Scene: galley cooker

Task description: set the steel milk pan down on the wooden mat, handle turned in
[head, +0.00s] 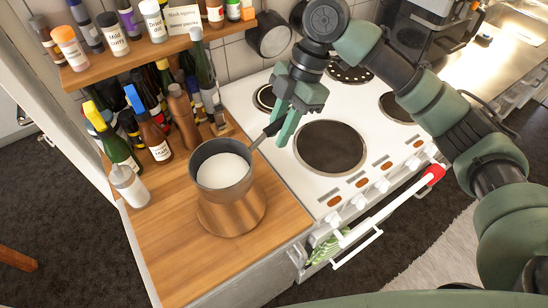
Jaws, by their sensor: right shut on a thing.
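The steel milk pan (232,205) is upright, with white milk in it. It is over the wooden worktop (165,250) left of the cooker, and its lower wall looks copper-brown like the wood. Its dark handle (268,132) points up and right toward the cooker. My right gripper (281,126) is shut on the handle, at the cooker's left edge. I cannot tell whether the pan's base touches the surface. I cannot make out a separate wooden mat; the pan hides part of the wood. My left gripper is not in view.
Several bottles (155,138) and a white-capped shaker (130,187) stand close behind and left of the pan. A spice shelf (150,48) hangs above them. The white cooker (290,165) with dark hotplates (330,147) is at the right. The worktop's front is clear.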

